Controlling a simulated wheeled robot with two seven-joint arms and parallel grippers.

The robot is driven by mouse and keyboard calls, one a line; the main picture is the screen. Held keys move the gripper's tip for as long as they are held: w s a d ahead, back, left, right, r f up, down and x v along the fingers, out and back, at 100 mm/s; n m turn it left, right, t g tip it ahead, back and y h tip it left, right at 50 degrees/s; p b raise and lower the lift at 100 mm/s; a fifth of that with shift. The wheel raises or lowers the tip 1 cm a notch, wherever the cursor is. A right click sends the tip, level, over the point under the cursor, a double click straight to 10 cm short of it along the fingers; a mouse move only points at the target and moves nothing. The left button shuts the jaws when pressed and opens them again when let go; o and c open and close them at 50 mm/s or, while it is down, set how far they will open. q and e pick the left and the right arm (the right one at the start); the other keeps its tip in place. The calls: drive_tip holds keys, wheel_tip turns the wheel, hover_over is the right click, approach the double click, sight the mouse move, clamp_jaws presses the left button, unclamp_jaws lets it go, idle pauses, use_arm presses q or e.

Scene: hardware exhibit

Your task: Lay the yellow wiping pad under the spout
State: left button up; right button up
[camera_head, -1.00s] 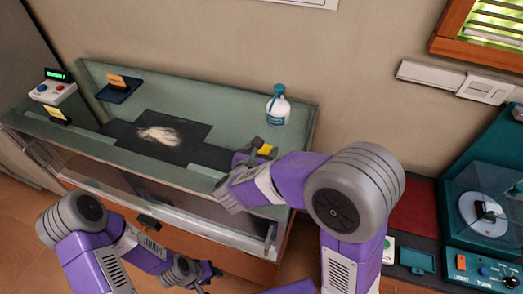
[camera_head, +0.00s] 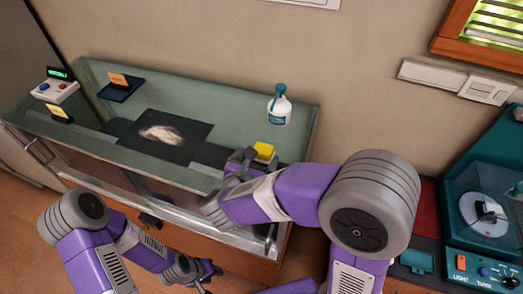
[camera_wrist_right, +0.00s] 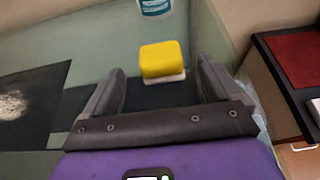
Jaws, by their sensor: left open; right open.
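The yellow wiping pad (camera_head: 264,151) lies on the green counter below the white bottle. In the right wrist view the pad (camera_wrist_right: 162,60) has a pale underside and sits ahead of and between the fingertips, not gripped. My right gripper (camera_head: 241,160) is open just left of the pad in the head view; it also shows open in the wrist view (camera_wrist_right: 160,82). The white bottle (camera_head: 279,108) with a blue top and label stands behind the pad; its lower part shows in the wrist view (camera_wrist_right: 155,8). My left gripper (camera_head: 207,275) is open, low in front of the counter.
A dark mat (camera_head: 188,149) with a pale powdery patch (camera_head: 160,133) lies mid-counter. At the left are a button box (camera_head: 55,91) and a dark stand with an orange card (camera_head: 119,84). A teal turntable unit (camera_head: 484,218) stands at the right. A glass front edges the counter.

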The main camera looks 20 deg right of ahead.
drive_tip(key=v, duration=0.6)
drive_tip(key=shift+s, duration=0.1)
idle(0.3)
